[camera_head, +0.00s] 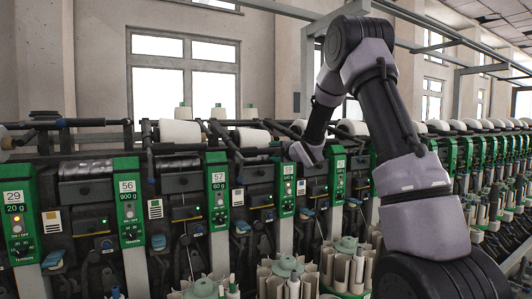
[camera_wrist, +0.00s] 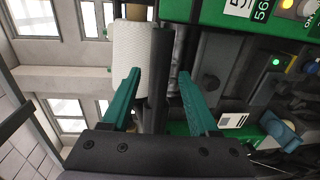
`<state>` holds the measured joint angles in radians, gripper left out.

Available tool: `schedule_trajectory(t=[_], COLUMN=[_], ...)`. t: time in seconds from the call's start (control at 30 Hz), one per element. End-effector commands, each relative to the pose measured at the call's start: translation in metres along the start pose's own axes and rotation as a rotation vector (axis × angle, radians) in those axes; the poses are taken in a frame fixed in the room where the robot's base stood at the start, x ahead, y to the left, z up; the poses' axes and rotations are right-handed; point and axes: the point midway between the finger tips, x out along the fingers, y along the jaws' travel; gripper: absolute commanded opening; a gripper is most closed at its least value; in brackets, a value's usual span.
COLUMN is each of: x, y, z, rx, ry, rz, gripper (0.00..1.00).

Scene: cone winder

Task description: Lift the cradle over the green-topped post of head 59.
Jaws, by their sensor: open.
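My gripper (camera_wrist: 158,74) is open, its two teal fingers apart. A dark bar (camera_wrist: 158,95), which looks like the cradle's arm, runs between the fingers with visible room on the right side. A white yarn package (camera_wrist: 130,55) lies just left of the bar, close to the left finger. A green post top (camera_wrist: 215,12) with a white number label is at the upper right; its number is hard to read with certainty. In the head view my gripper (camera_head: 305,152) is at the cradle level near a green post (camera_head: 287,188), and the wrist hides part of that cradle.
Green posts numbered 29 (camera_head: 18,225), 56 (camera_head: 128,205) and 57 (camera_head: 218,190) stand at left. White packages (camera_head: 180,131) rest along the top row. Tubes in round holders (camera_head: 290,270) stand below in front. More heads run off to the right.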

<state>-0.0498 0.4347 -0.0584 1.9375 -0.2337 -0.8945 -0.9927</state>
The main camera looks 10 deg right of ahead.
Motion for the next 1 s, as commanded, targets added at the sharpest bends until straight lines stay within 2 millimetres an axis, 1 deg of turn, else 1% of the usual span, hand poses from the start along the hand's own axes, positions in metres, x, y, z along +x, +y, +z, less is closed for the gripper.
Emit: schedule_trajectory(t=[0.03,0.1,0.2,0.33,0.5,0.77,0.8,0.87,0.9,0.93,0.97,1.0], x=[0.011,0.025,0.043,0.060,0.071,0.072,0.072,0.072,0.072,0.072,0.072,0.072], y=[-0.001,-0.001,-0.001,0.000,0.000,0.000,0.000,0.000,0.000,0.000,0.000,0.000], z=[0.000,0.000,0.000,0.000,0.000,0.000,0.000,0.000,0.000,0.000,0.000,0.000], rx=[0.000,0.001,0.001,0.001,0.001,0.002,0.002,0.002,0.002,0.002,0.002,0.002], ry=[0.001,0.000,0.000,0.000,0.000,-0.001,-0.001,-0.001,-0.001,-0.001,-0.001,-0.001], rz=[0.000,-0.001,-0.001,0.000,-0.001,-0.001,-0.001,-0.001,-0.001,-0.001,-0.001,-0.001], gripper=[0.61,0.61,0.61,0.61,0.61,0.61,0.53,0.30,0.15,0.03,0.00,0.00])
